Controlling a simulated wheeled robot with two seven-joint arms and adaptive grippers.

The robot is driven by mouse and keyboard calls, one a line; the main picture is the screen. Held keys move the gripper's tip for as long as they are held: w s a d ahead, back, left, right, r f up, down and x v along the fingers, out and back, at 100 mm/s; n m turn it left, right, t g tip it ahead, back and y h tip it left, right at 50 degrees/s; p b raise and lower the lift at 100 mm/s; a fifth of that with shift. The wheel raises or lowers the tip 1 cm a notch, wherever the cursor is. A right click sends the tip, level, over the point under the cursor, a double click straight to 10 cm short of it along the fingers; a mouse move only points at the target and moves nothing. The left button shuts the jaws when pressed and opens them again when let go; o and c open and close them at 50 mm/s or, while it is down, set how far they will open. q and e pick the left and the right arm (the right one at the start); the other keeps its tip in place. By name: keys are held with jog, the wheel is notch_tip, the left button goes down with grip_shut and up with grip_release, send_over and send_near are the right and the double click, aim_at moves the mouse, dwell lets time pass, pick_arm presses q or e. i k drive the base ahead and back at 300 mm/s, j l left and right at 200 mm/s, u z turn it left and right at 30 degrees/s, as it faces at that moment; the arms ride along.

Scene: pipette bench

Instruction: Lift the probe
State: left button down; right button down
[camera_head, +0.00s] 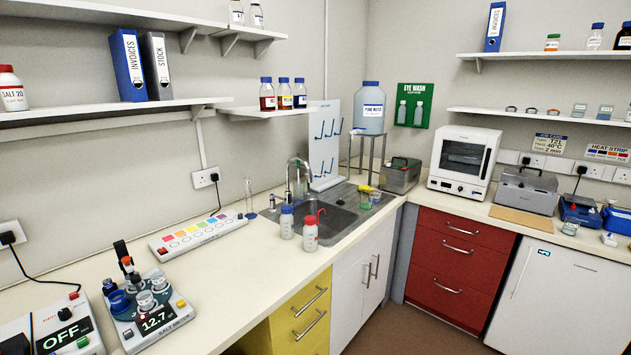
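A dark upright piece with a black top and a red part below, which looks like the probe (121,252), rises at the back of the meter. Its lower end is hidden among the small cups (146,299) on the meter, so I cannot tell whether it dips into one. Neither of my grippers shows clearly. A dark shape at the bottom left corner is too cut off to identify.
A device reading OFF (62,335) stands close left of the meter. The counter right of the meter is clear. Shelves (110,112) overhang the back.

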aim_at(128, 263)
jog(key=u, duration=1.2)
